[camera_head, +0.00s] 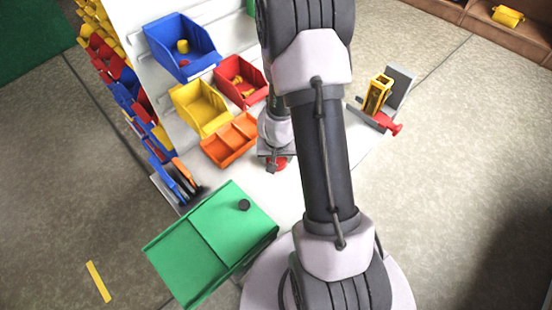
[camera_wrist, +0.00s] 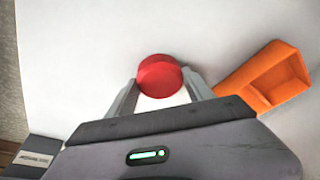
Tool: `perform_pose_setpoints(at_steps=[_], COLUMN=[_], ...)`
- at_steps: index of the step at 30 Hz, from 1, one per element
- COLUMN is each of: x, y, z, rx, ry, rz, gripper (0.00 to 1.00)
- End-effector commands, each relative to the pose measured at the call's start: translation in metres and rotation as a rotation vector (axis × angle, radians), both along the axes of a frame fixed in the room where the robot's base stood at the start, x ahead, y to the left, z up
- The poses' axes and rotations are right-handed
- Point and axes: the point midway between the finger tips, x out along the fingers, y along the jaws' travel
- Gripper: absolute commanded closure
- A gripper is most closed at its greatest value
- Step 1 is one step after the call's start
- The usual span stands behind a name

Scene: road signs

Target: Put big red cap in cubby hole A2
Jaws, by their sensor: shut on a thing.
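A round red cap (camera_wrist: 159,75) sits between the two fingertips of my gripper (camera_wrist: 161,84) in the wrist view, over the white table. The fingers are shut on its sides. In the head view the red cap (camera_head: 281,164) shows partly beside my gripper (camera_head: 274,160), close to the white tabletop; I cannot tell whether it touches the table. No cubby hole marked A2 can be made out in either view.
An orange bin (camera_head: 230,139) stands just left of my gripper; it also shows in the wrist view (camera_wrist: 262,78). Blue (camera_head: 180,46), yellow (camera_head: 201,107) and red (camera_head: 241,81) bins stand behind. A green box (camera_head: 212,240) is at the front left. A yellow-and-grey device (camera_head: 378,95) is at the right.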

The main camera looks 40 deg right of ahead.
Motion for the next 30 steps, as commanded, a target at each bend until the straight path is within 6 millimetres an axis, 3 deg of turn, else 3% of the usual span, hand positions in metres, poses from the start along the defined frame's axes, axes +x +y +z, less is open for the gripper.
perform_pose_setpoints(at_steps=[8,9,12,22,26,30], x=[0.000,0.000,0.000,0.000,-0.005,-0.014], y=[0.000,0.000,0.000,0.000,0.004,0.010], z=[-0.001,-0.001,0.000,0.004,0.034,0.078], rx=[0.001,0.001,0.001,0.001,0.000,0.000], ry=[0.001,0.001,0.001,0.001,0.001,0.000], rz=[0.000,0.000,0.000,0.000,0.001,0.002], gripper=[0.77,0.38,0.18,0.18,0.18,0.18])
